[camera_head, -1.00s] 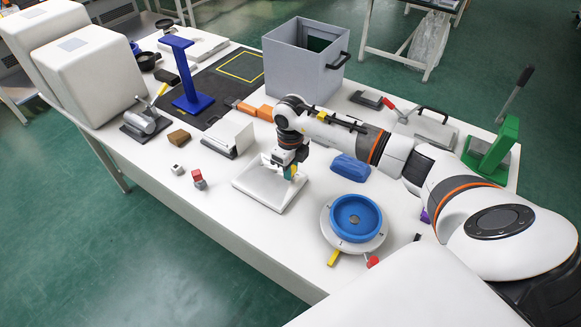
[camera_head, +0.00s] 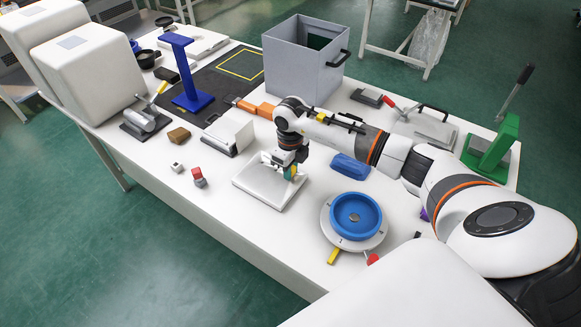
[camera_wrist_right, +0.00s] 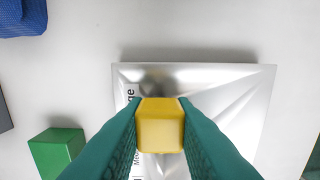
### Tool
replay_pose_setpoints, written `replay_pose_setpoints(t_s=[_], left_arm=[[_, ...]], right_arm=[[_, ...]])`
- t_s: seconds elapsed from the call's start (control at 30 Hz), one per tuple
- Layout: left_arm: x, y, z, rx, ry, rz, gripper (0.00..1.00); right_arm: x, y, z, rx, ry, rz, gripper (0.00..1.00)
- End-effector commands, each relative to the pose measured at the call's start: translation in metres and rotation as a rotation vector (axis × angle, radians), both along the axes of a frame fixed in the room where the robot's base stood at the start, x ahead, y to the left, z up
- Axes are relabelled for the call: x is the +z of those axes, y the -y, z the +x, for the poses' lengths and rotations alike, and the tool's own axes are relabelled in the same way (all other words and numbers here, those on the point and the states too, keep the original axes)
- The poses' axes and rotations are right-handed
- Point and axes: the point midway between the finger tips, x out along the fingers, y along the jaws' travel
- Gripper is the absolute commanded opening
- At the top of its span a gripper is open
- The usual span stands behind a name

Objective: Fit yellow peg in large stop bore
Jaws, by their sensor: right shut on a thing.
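My right gripper (camera_head: 291,173) is above the silver-white flat pad (camera_head: 246,187) at the middle of the table. In the right wrist view its teal fingers (camera_wrist_right: 160,115) are shut on a yellow block-like peg (camera_wrist_right: 160,128), with the pad (camera_wrist_right: 245,95) behind it. The peg's far end is hidden, and I cannot tell its height above the pad. I cannot pick out a large stop bore in either view. My left gripper is not in view.
A blue round bowl on a grey disc (camera_head: 355,212), with yellow and red tabs, stands right of the pad. A blue lump (camera_head: 350,167) lies behind it. A grey bin (camera_head: 300,62) stands at the back. A green block (camera_wrist_right: 57,150) shows in the wrist view.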

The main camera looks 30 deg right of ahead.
Motion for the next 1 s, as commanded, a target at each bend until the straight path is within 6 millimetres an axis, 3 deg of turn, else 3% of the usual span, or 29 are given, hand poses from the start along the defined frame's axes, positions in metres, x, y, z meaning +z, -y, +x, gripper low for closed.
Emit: replay_pose_setpoints(t_s=[0.43,0.47,0.6,1.0], left_arm=[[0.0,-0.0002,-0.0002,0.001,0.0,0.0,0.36],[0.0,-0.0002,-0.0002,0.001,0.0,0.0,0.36],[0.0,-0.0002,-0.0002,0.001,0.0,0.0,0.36],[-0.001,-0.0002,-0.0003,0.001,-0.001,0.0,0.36]], right_arm=[[-0.0055,0.0,-0.0002,0.0,-0.001,0.0,0.0],[-0.0057,0.0,-0.0002,0.0,-0.001,0.0,0.24],[-0.0055,-0.0001,-0.0001,0.0,-0.001,0.0,0.47],[0.0027,0.0,0.0007,0.0,0.002,0.001,0.48]])
